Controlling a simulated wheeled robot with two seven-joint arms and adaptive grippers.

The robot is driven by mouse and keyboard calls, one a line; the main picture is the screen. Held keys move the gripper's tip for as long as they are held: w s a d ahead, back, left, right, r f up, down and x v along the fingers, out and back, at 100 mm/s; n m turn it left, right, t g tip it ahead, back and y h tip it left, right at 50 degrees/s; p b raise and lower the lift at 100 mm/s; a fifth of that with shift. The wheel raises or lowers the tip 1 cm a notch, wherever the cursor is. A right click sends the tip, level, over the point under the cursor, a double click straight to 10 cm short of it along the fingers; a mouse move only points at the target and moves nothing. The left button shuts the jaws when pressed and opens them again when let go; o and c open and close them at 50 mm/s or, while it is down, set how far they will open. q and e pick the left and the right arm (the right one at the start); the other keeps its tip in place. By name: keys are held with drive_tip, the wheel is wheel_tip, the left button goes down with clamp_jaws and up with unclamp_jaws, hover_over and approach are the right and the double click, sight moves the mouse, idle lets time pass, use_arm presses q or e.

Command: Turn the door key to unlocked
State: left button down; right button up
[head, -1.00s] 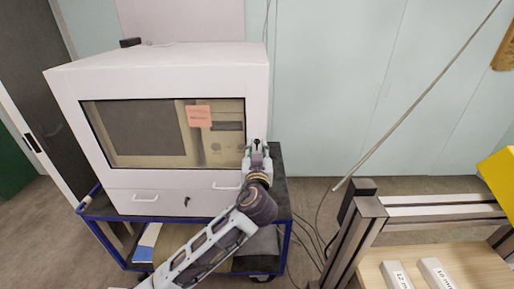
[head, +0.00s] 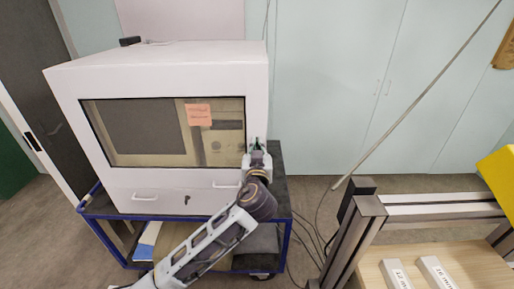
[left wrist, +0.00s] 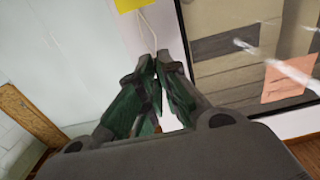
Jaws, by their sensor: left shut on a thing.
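The white cabinet (head: 160,70) has a dark-framed window door (head: 140,130) at its front. My left gripper (head: 256,146) is at the right edge of this front, beside the window. In the left wrist view its green-and-grey fingers (left wrist: 155,58) come together at the tips in front of the white door frame (left wrist: 172,38). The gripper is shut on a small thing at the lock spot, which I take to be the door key. The key is hidden by the fingers, so its angle cannot be told. My right gripper is not in view.
The cabinet stands on a blue-framed cart (head: 285,215). A pink note (head: 198,115) is on the window. Below are a drawer handle (head: 145,197) and a small dark fitting (head: 187,200). An aluminium frame (head: 370,210) and wooden board (head: 450,268) stand at the right.

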use_arm(q)
drive_tip(key=shift+m, duration=0.5)
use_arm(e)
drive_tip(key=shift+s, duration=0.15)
use_arm(q)
drive_tip(key=shift+d+f+m+p, duration=0.1)
drive_tip(key=shift+m+p, duration=2.35)
drive_tip(key=shift+m, duration=1.85)
drive_tip(key=shift+d+f+m+p, duration=0.1)
drive_tip(key=shift+m+p, duration=2.35)
drive_tip(key=shift+m, duration=1.85)
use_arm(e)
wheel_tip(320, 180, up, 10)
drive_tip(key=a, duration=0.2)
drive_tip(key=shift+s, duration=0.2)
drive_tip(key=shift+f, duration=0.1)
use_arm(q)
drive_tip(key=c, duration=1.6)
unclamp_jaws()
drive_tip(key=shift+c, duration=0.2)
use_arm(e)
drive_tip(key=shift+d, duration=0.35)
